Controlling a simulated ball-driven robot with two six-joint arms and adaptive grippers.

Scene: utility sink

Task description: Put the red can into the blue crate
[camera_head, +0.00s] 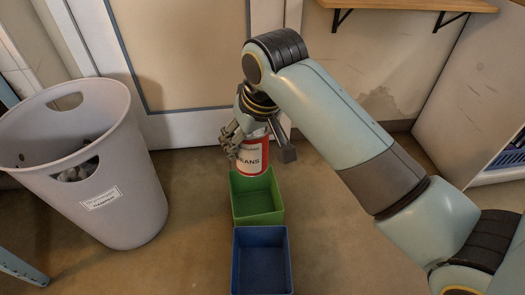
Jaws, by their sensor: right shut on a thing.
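A red can (252,161) with a white "BEANS" label is held upright in my right gripper (247,137), whose fingers are shut around its upper part. The can shows just behind and above the far edge of a green crate (258,218). I cannot tell how high it is above the floor. The blue crate (262,237) stands in front of the green one, at the bottom middle of the head view, and looks empty. My left gripper is not in view.
A large grey bin (140,200) with items inside stands at the left. A wooden shelf (415,4) is on the back wall, and a white cabinet (470,110) stands at the right. The floor between the bin and the crates is clear.

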